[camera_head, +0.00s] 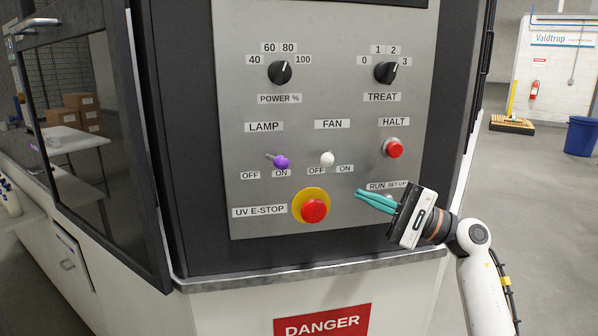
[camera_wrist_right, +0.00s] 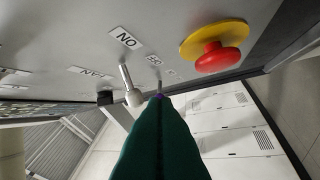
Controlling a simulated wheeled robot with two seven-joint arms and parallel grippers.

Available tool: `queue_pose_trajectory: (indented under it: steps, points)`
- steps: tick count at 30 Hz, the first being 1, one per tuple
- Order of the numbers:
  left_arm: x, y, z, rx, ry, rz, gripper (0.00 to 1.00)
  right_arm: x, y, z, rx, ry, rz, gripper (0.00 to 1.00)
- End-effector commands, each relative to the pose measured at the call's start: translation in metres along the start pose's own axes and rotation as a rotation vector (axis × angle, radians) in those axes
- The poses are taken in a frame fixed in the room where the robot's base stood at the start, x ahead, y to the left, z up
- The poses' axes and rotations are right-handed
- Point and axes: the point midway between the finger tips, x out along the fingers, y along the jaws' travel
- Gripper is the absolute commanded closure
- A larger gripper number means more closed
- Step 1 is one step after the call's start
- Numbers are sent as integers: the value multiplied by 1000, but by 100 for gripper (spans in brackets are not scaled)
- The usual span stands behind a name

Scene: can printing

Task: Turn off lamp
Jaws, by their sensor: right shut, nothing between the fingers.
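The lamp switch (camera_head: 281,162) is a toggle with a purple ball tip on the grey panel, under the LAMP label. Its lever leans right, toward ON. My right gripper (camera_head: 358,194) has teal fingers, shut and empty, in front of the panel, right of the red e-stop and below the fan switch. It is apart from the lamp switch. In the right wrist view, the shut fingers (camera_wrist_right: 158,98) point toward the panel, and the purple tip is mostly hidden behind them. My left gripper is not in view.
The white-tipped fan switch (camera_head: 327,159) stands right of the lamp switch. The red UV e-stop (camera_head: 314,210) on its yellow ring sits below them. The red halt button (camera_head: 395,148) and two black knobs are higher. The gripper partly covers the RUN/SET-UP control.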

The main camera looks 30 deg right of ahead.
Motion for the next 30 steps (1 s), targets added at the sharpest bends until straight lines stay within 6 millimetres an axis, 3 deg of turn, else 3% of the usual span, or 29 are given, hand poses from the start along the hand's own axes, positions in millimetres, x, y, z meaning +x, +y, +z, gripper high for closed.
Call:
queue_pose_trajectory:
  steps: [8,11,23,30]
  points:
    - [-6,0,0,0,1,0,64,7,2,0,6,0,3,100]
    - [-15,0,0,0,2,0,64,20,4,-1,7,2,3,100]
    - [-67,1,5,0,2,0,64,105,6,-2,9,2,5,100]
    - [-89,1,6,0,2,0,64,125,3,-23,10,0,2,100]
